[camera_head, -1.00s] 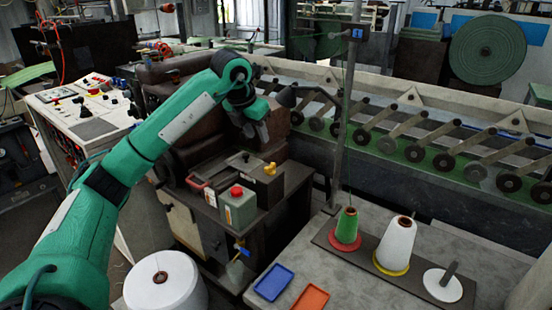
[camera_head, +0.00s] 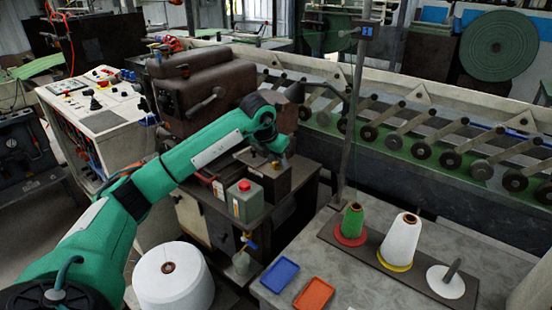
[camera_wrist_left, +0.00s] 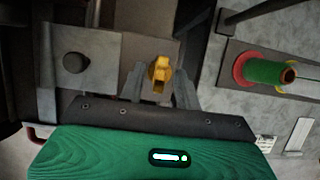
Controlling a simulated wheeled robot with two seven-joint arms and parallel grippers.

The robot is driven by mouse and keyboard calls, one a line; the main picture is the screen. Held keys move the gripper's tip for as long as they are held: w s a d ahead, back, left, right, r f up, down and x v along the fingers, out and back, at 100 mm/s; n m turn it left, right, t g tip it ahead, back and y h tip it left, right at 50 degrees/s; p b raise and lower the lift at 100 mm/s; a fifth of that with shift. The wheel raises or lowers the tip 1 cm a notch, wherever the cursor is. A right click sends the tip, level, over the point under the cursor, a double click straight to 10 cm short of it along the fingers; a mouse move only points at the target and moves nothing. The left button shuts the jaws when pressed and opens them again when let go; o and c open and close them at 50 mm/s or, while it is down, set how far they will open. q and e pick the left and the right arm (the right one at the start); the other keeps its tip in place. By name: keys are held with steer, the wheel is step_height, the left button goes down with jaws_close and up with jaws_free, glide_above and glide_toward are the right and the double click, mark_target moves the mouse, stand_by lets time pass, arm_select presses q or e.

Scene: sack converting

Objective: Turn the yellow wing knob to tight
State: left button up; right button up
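The yellow wing knob (camera_wrist_left: 159,74) shows between the two fingers of my left gripper (camera_wrist_left: 158,84) in the left wrist view. The fingers are open, one on each side of the knob, with a small gap visible on both sides. In the head view my left gripper (camera_head: 276,154) is over the dark box (camera_head: 277,185) that carries the knob. Only a small yellow part of the knob shows there, under the gripper. I cannot tell a tight mark. My right gripper is not in view.
A green container with a red cap (camera_head: 246,203) stands just in front of the box. A table at the right holds a green cone (camera_head: 352,222), a white cone (camera_head: 400,240), and blue (camera_head: 277,277) and orange (camera_head: 314,294) trays. A large white spool (camera_head: 173,280) stands at the front.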

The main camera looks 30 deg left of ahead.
arm_select(q)
steer(key=shift+c, duration=0.4)
steer(key=c, duration=0.5)
steer(key=shift+c, duration=0.2)
